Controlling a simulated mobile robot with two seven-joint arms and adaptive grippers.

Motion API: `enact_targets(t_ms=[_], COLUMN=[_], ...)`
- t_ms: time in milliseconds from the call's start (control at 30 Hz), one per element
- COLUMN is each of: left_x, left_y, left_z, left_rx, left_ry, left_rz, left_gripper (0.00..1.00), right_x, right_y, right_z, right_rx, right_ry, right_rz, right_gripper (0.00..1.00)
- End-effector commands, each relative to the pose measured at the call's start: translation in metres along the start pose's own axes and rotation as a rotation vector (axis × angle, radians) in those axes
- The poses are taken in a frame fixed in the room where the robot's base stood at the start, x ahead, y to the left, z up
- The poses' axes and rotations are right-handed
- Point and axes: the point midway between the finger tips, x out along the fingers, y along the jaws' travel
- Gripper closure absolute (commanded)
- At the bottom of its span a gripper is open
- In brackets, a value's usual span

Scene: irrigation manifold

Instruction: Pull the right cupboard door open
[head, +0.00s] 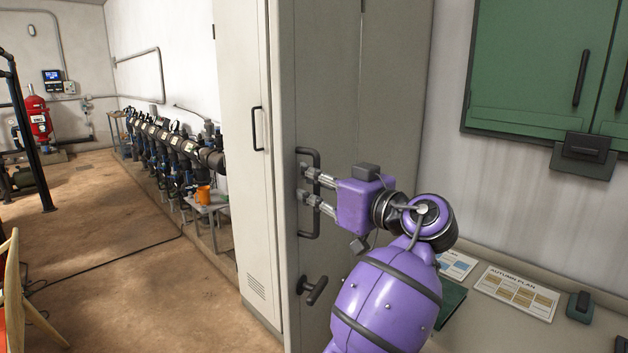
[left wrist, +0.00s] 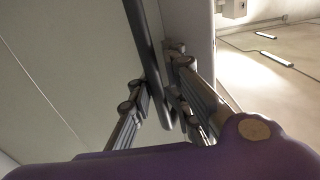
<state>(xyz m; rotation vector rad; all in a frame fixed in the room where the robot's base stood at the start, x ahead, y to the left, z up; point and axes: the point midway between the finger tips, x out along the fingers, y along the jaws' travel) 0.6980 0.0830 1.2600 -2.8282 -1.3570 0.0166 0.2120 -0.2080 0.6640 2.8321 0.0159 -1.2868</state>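The right cupboard door (head: 345,100) is a tall grey panel that appears to stand ajar, its free edge nearer to me than the left door (head: 240,190). It carries a dark vertical bar handle (head: 314,226). My left gripper (head: 309,183) is at the handle, its two fingers apart and reaching across the bar. In the left wrist view the handle bar (left wrist: 146,45) runs between the fingers (left wrist: 160,85), which look wider apart than the bar is thick. Whether either finger touches it is unclear. My right gripper is out of view.
A dark lever (head: 315,291) sticks out low on the right door. A worktop (head: 470,330) with plan sheets is on the right, under a green wall cabinet (head: 540,60). A manifold of pipes (head: 165,140) stands left of the cupboard. The brown floor (head: 110,270) there is mostly clear.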

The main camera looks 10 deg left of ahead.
Motion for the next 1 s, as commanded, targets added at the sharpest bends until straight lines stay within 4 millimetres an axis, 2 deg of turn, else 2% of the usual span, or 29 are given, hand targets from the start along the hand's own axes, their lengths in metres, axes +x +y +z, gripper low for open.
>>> enact_targets(t_ms=[100,467,567,900,1000], left_x=[0.0,-0.005,-0.017,-0.088,-0.103], left_y=[0.0,0.001,0.002,0.001,0.001], left_z=[-0.002,-0.004,-0.004,-0.002,-0.002], left_rx=[-0.003,-0.006,-0.006,-0.005,-0.004], left_ry=[0.003,0.005,0.006,0.003,0.004], left_rz=[0.002,0.006,0.007,0.007,0.005], left_gripper=[0.71,0.71,0.71,0.71,0.71], right_x=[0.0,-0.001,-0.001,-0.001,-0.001], right_y=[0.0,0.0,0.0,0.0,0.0], right_z=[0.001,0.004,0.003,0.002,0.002], right_rx=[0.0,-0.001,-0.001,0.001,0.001], right_ry=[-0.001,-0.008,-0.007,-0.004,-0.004], right_rz=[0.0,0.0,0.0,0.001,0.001], right_gripper=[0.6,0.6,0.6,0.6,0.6])
